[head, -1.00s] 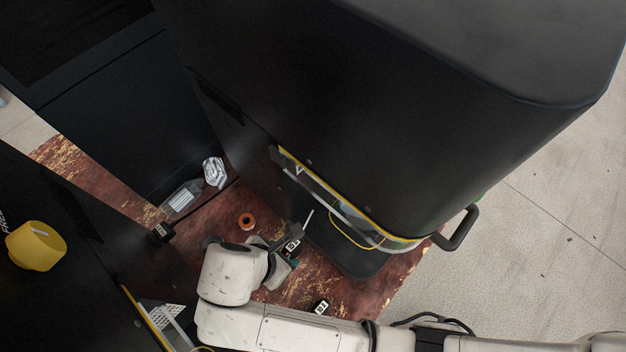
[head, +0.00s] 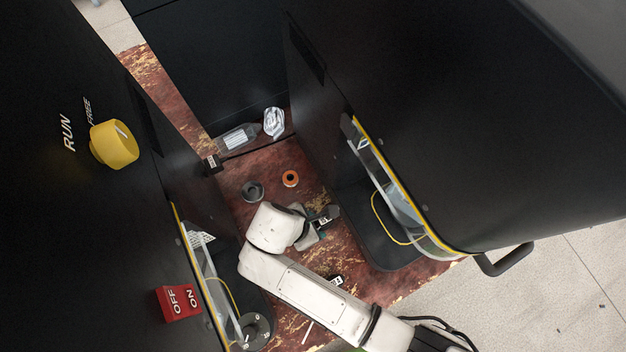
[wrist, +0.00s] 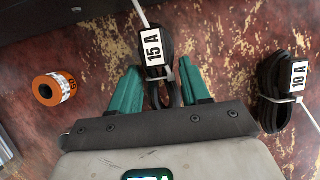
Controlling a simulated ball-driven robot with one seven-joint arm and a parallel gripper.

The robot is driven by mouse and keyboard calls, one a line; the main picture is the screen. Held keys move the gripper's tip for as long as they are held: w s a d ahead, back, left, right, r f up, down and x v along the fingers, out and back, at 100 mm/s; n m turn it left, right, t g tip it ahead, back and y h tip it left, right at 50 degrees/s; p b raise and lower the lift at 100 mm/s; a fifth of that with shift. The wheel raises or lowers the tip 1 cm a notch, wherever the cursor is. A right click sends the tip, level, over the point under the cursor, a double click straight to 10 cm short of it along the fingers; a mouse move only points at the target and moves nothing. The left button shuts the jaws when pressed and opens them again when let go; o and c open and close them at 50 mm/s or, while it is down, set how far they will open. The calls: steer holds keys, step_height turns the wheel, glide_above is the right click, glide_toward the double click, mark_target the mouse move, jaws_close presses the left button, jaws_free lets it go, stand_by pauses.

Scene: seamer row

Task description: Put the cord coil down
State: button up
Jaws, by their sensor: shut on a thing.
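The cord coil tagged "15 A" (wrist: 157,60) is black cord with a white tag and a white tie whose tail sticks up in the wrist view. My gripper (wrist: 160,85) is shut on it, with one green finger on each side. In the head view the coil (head: 326,216) shows at the end of my gripper (head: 318,226), partly covered by it, over the red-brown worn surface (head: 265,162). I cannot tell whether the coil touches that surface.
A second coil tagged "10 A" (wrist: 283,90) lies to the right in the wrist view. An orange reel (head: 290,178) and grey round piece (head: 253,191) stand nearby. Crumpled foil (head: 274,122) and a labelled clear bag (head: 238,138) lie behind. Tall black machines flank both sides.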

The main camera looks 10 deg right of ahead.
steer(key=shift+f, duration=0.25)
steer(key=shift+f, duration=0.1)
steer(key=o, duration=1.2)
